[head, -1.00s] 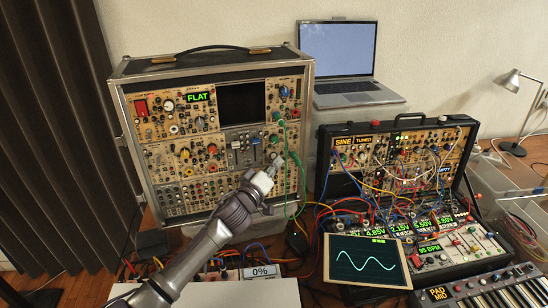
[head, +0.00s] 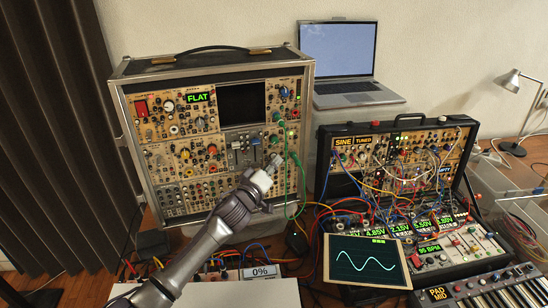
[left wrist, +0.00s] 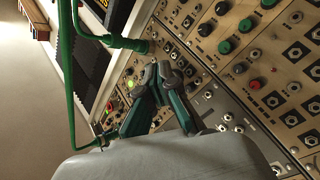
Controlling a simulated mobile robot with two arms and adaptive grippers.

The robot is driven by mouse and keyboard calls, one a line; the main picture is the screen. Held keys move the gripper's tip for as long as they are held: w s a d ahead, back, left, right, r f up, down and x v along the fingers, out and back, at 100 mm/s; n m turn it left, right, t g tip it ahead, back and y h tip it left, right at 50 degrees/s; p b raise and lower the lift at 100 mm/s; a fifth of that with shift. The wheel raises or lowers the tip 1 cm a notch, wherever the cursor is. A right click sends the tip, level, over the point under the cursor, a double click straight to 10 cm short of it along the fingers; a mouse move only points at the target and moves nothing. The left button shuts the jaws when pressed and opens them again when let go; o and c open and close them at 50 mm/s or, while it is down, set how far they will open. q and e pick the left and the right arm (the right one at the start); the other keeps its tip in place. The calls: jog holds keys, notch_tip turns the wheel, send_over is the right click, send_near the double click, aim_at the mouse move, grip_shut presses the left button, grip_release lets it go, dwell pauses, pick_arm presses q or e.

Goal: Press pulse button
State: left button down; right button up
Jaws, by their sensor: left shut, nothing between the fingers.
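The tall synth case (head: 220,128) stands at the left with its tan panels facing me. My left gripper (head: 276,161) is shut and empty, with its tips at the lower right part of the panel. In the left wrist view the closed fingertips (left wrist: 158,74) are close over the panel (left wrist: 205,75); I cannot tell whether they touch it. A small lit green button (left wrist: 131,84) shows just left of the fingertips. I cannot read the labels, so I cannot tell which button is pulse. My right gripper is not in view.
Green patch cables (head: 299,165) hang from the panel beside the gripper; one plug (left wrist: 138,45) is close to the fingers. A second patched synth case (head: 400,125), a wave screen (head: 366,262) and a keyboard (head: 495,288) are on the right. A laptop (head: 340,62) stands behind.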

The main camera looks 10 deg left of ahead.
pick_arm(q)
jog(key=shift+s+d, duration=0.2)
jog(key=shift+s, duration=0.15)
jog(key=shift+s+d+p, duration=0.35)
jog(key=shift+s+d, duration=0.15)
jog(key=shift+s, duration=0.35)
jog(key=shift+s+d+p, duration=0.35)
jog(key=shift+s+d, duration=0.2)
jog(key=shift+s, duration=0.3)
jog(key=shift+s+d+p, duration=0.35)
jog(key=shift+s+d, duration=0.15)
jog(key=shift+s, duration=0.35)
